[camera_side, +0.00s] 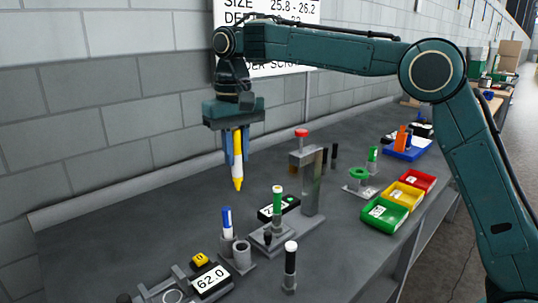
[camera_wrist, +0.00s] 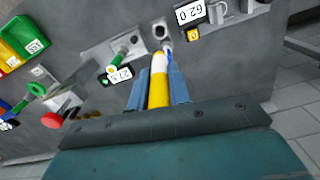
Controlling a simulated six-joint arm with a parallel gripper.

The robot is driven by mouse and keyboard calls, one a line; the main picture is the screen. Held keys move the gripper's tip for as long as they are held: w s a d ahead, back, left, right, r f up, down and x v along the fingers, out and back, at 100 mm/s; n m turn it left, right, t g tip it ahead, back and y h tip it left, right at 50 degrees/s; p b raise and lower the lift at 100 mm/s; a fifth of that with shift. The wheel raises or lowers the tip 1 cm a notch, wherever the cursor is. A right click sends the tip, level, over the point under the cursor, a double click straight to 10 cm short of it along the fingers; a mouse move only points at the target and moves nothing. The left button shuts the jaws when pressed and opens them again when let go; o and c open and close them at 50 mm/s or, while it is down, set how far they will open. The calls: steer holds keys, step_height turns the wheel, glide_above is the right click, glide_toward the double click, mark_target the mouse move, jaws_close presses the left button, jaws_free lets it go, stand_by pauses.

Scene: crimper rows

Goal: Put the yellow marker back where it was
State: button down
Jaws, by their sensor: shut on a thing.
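The yellow marker (camera_side: 238,172) has a white band and hangs upright, pointed yellow end down, in the side view. My gripper (camera_side: 236,158) is shut on it, well above the bench. The wrist view shows the marker (camera_wrist: 158,90) between the two blue fingers of my gripper (camera_wrist: 158,70). Below is a grey two-cup holder (camera_side: 241,254). A blue marker (camera_side: 227,222) with a white lower part stands in one cup; the other cup is open and looks empty. In the wrist view the holder (camera_wrist: 160,29) lies just beyond the marker, with the blue marker partly hidden.
A press with a red knob (camera_side: 301,133) stands right of the holder, beside a gauge with a green marker (camera_side: 278,198). A black marker (camera_side: 290,260) stands in a small holder in front. A caliper with a 62.0 display (camera_side: 211,281) lies at front left. Coloured bins (camera_side: 384,214) are right.

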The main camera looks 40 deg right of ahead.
steer(key=shift+f, duration=0.3)
step_height(320, 180, down, 16)
steer(key=shift+r, duration=0.15)
stand_by(0.4)
steer(key=shift+f, duration=2.15)
steer(key=shift+f, duration=0.1)
steer(key=c, duration=1.3)
jaws_free()
